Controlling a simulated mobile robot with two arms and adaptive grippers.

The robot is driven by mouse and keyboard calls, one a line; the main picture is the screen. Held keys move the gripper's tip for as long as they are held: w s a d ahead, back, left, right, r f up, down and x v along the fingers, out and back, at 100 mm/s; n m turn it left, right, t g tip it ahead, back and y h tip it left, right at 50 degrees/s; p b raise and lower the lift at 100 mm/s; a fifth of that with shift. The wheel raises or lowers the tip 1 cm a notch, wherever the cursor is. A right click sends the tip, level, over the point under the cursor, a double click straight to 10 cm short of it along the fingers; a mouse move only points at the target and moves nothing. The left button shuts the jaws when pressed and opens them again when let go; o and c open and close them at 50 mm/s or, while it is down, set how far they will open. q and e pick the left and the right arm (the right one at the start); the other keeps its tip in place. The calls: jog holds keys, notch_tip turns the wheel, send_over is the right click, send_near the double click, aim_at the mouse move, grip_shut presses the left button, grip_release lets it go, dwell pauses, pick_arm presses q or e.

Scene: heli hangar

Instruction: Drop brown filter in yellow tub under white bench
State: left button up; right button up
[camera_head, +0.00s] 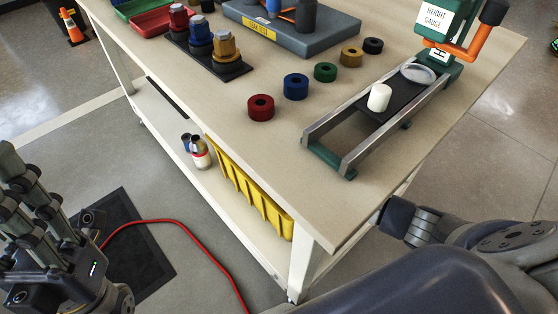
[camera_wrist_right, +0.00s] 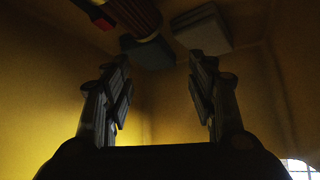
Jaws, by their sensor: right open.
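The yellow tub (camera_head: 250,187) stands on the lower shelf of the white bench (camera_head: 190,92), partly hidden by the bench top. In the right wrist view, yellow walls (camera_wrist_right: 50,100) surround my right gripper (camera_wrist_right: 160,75). It is open, with nothing between its fingers. A ribbed brownish cylinder (camera_wrist_right: 137,14) lies beyond the fingertips at the top edge, cut off by the frame; it may be the brown filter. In the head view my right arm reaches down at the bench's right end and its gripper is hidden. My left gripper (camera_head: 12,180) appears open and empty, off the bench at left.
Inside the yellow walls are a pale block (camera_wrist_right: 202,28), a dark block (camera_wrist_right: 148,52) and a red piece (camera_wrist_right: 104,22). Small cans (camera_head: 198,152) stand on the shelf beside the tub. A height gauge (camera_head: 440,35) and coloured rings (camera_head: 261,107) occupy the top. A red cable (camera_head: 175,221) crosses the floor.

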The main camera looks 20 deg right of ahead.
jog(key=p+v, duration=0.2)
jog(key=v, duration=0.3)
jog(key=shift+s+r, duration=0.2)
jog(key=shift+r, duration=0.05)
jog(key=shift+p, duration=0.3)
